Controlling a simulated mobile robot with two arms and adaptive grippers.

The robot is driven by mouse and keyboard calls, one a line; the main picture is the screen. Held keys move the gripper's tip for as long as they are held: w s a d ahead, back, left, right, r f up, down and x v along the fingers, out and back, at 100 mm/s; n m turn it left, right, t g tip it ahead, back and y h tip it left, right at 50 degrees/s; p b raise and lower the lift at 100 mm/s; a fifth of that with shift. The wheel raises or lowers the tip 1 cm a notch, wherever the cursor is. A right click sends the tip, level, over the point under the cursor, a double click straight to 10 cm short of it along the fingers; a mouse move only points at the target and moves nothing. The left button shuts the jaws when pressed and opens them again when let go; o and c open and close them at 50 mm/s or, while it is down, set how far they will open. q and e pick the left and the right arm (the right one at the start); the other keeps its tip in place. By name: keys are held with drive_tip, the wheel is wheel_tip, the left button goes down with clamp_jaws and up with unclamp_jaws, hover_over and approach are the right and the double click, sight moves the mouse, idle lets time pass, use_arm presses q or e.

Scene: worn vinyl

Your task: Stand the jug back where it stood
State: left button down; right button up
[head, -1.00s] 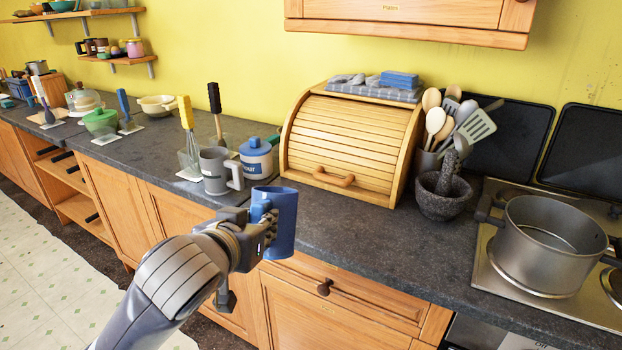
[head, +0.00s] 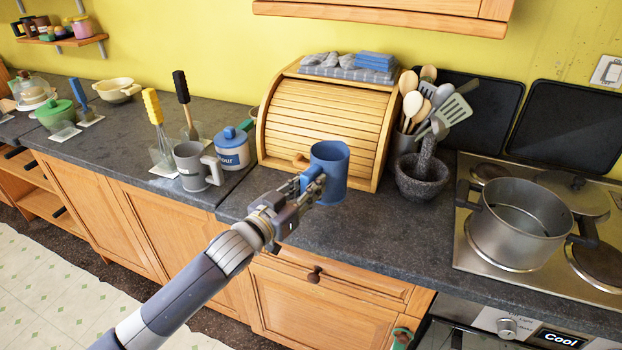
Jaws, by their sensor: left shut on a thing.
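The blue jug (head: 331,170) is upright in my left gripper (head: 313,188), in front of the wooden roll-top bread bin (head: 328,125). The fingers are shut on the jug's left side, where its handle is mostly hidden. The jug is over the dark worktop (head: 300,228); I cannot tell whether its base touches it. A grey jug (head: 197,168) stands upright to the left, near a blue-and-white lidded jar (head: 231,147). My right gripper does not clearly show; only a small greenish piece is at the bottom edge.
A stone mortar (head: 420,178) and a utensil holder (head: 405,142) stand right of the bread bin. A steel pot (head: 517,226) sits on the hob (head: 470,262) further right.

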use_arm(q)
drive_tip(key=shift+d, duration=0.25)
drive_tip(key=shift+r+p, duration=0.1)
drive_tip(key=shift+p, duration=0.3)
wheel_tip(320, 180, down, 2)
drive_tip(key=shift+f+b, duration=0.25)
drive_tip(key=shift+b, duration=0.65)
drive_tip(key=shift+f+b, duration=0.95)
drive_tip(key=shift+f, duration=0.85)
use_arm(e)
drive_tip(key=f, duration=0.3)
drive_tip(key=shift+w+a, duration=0.25)
drive_tip(key=shift+a, duration=0.05)
drive_tip(key=shift+a, duration=0.15)
drive_tip(key=shift+a+r, duration=0.15)
drive_tip(key=shift+r, duration=0.1)
